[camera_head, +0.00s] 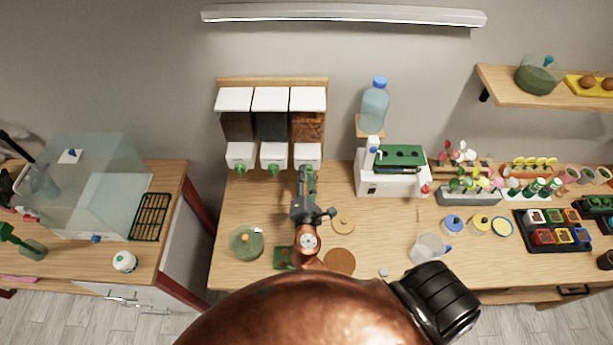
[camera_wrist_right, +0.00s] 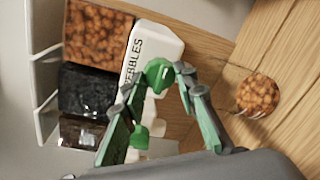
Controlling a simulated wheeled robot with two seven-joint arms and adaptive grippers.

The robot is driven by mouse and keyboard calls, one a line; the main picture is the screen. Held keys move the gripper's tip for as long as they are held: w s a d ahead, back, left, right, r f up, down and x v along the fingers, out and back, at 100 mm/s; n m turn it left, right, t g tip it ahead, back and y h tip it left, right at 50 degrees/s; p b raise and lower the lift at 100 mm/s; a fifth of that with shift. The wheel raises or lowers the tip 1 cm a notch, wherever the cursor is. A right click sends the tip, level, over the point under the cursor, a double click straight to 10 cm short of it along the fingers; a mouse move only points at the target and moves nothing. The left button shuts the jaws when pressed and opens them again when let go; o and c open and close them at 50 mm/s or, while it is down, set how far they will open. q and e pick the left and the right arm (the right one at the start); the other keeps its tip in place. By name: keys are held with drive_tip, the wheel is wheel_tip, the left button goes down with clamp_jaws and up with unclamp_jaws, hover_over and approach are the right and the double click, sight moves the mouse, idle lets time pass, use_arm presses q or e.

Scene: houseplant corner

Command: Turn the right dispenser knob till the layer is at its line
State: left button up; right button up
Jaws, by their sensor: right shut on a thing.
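The right dispenser (camera_head: 308,127) holds orange-brown pebbles and is the rightmost of three on the wall rack. In the right wrist view its white front (camera_wrist_right: 150,55) reads "PEBBLES". Its green knob (camera_wrist_right: 158,76) sits between the fingers of my right gripper (camera_wrist_right: 155,84), which is shut on it. In the head view my right gripper (camera_head: 306,180) reaches up to the dispenser front and hides the knob. A clear round vessel (camera_wrist_right: 257,95) with pebbles in it stands on the wooden top below. I cannot make out its line. My left gripper is not in view.
Two more dispensers (camera_head: 270,127) with green knobs hang to the left. A glass bowl (camera_head: 245,242), a cork disc (camera_head: 340,261) and a white machine (camera_head: 390,182) stand close by.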

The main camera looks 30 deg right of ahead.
drive_tip(key=shift+r, duration=0.15)
drive_tip(key=o, duration=1.2)
drive_tip(key=shift+w, duration=0.1)
drive_tip(key=shift+c, duration=0.2)
drive_tip(key=f+v, duration=0.1)
drive_tip(key=v, duration=1.1)
drive_tip(key=shift+r, duration=0.4)
